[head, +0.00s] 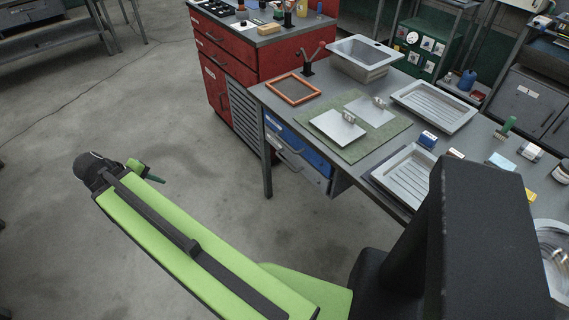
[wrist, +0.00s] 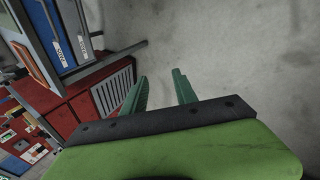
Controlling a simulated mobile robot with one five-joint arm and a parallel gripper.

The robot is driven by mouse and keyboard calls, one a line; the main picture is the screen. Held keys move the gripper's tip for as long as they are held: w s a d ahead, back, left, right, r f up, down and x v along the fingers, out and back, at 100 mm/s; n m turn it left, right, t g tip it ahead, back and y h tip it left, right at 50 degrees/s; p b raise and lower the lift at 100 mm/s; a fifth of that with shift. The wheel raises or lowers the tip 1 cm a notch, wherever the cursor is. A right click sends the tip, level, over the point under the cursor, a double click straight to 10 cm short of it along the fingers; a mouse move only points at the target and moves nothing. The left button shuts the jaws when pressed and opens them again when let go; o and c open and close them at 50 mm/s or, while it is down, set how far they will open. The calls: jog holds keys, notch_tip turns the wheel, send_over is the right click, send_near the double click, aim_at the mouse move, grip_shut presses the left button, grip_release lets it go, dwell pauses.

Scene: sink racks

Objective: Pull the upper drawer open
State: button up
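The upper drawer (head: 312,152) has a blue front and sits under the workbench top, above a grey lower drawer (head: 299,167). Both look shut, with handles on their fronts. In the wrist view the scene is turned, and the upper drawer (wrist: 55,30) shows at the top left beside the lower drawer (wrist: 85,38), each with a label. My gripper (wrist: 160,75) has two green fingers spread apart with only floor between them. In the head view my gripper (head: 147,173) is in the air, left of the drawers and clear of them.
A red cabinet (head: 218,60) with a grey slatted panel (head: 243,108) stands behind the workbench. The bench top (head: 350,82) holds an orange frame (head: 293,89), a sink (head: 364,60), trays and plates on a green mat. A bench leg (head: 267,165) stands left of the drawers. The left floor is clear.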

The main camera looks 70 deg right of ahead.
jog(key=s+d+f+m+g+h+b, duration=0.1)
jog(key=s+d+f+h+b, duration=0.2)
jog(key=d, duration=0.4)
jog(key=s+d+f+m+g+b, duration=0.1)
jog(key=s+d+f+g+b, duration=0.1)
jog(key=s+d+f+b, duration=0.25)
jog(key=s+d+f+g+h+b, duration=0.1)
jog(key=s+d+h+b, duration=0.15)
jog(key=d+b, duration=0.4)
jog(key=m+g+h+b, duration=0.2)
jog(key=g+b, duration=0.1)
jog(key=b, duration=0.2)
send_near(284, 142)
jog(key=b+x, duration=0.1)
jog(key=x, duration=0.2)
jog(key=b+x, duration=0.1)
jog(key=x, duration=0.2)
jog(key=b+x, duration=0.1)
jog(key=x, duration=0.3)
jog(key=shift+s+f, duration=0.1)
jog(key=shift+f, duration=0.25)
jog(key=shift+c, duration=0.4)
grip_shut()
jog(key=shift+y, duration=0.25)
